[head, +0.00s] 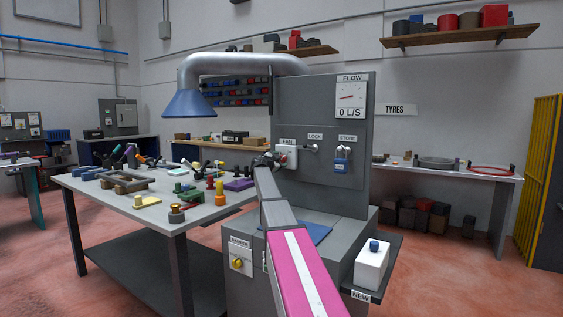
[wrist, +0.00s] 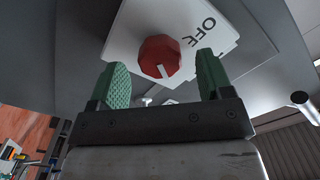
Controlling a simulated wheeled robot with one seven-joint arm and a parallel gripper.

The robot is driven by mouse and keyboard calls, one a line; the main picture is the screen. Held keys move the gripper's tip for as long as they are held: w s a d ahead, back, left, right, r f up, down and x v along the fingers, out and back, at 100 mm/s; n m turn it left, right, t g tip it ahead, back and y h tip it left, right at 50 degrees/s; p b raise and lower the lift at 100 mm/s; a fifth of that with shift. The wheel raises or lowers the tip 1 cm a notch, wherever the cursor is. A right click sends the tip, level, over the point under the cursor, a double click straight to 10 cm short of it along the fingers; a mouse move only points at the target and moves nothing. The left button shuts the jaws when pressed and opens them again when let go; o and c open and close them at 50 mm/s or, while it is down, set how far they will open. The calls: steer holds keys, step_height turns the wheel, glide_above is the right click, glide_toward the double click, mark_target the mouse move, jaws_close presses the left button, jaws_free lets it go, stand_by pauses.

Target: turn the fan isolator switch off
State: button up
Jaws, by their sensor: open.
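The fan isolator switch is a white box (head: 290,153) under the FAN label on the grey panel. In the wrist view it is a white plate (wrist: 135,35) with a round red knob (wrist: 158,56). The knob's white mark points toward the bottom of that picture, not at the OFF lettering at upper right. My gripper (head: 270,160) is at the switch, partly covering it in the head view. In the wrist view its green-padded fingers (wrist: 160,70) are apart, one on each side of the knob, with gaps visible and no clear contact.
Right of the switch are a LOCK fitting (head: 313,148) and a blue padlock (head: 342,166) under STORE. The FLOW gauge (head: 351,99) reads 0 L/S. A cluttered workbench (head: 150,215) stands left; a white box (head: 371,266) with a blue knob sits lower right.

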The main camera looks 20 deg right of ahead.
steer(key=shift+x, duration=1.25)
steer(key=c, duration=0.9)
